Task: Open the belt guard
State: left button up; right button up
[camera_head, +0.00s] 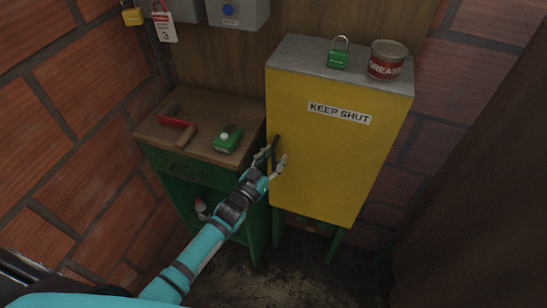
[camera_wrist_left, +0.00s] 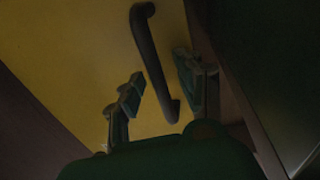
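The belt guard is a yellow box door (camera_head: 330,160) with a "KEEP SHUT" label, standing closed in the head view. Its dark bar handle (camera_head: 274,152) is on the door's left side. My left gripper (camera_head: 271,163) is at the handle. In the left wrist view the handle (camera_wrist_left: 153,62) runs between the two open fingers of my left gripper (camera_wrist_left: 158,90), with gaps on both sides. The yellow door face (camera_wrist_left: 75,50) lies behind it. My right gripper is not in view.
A green padlock (camera_head: 338,55) and a grease can (camera_head: 387,60) stand on top of the guard. Brick walls enclose the corner.

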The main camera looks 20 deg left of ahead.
pick_arm(q)
grip_shut()
dwell(0.6)
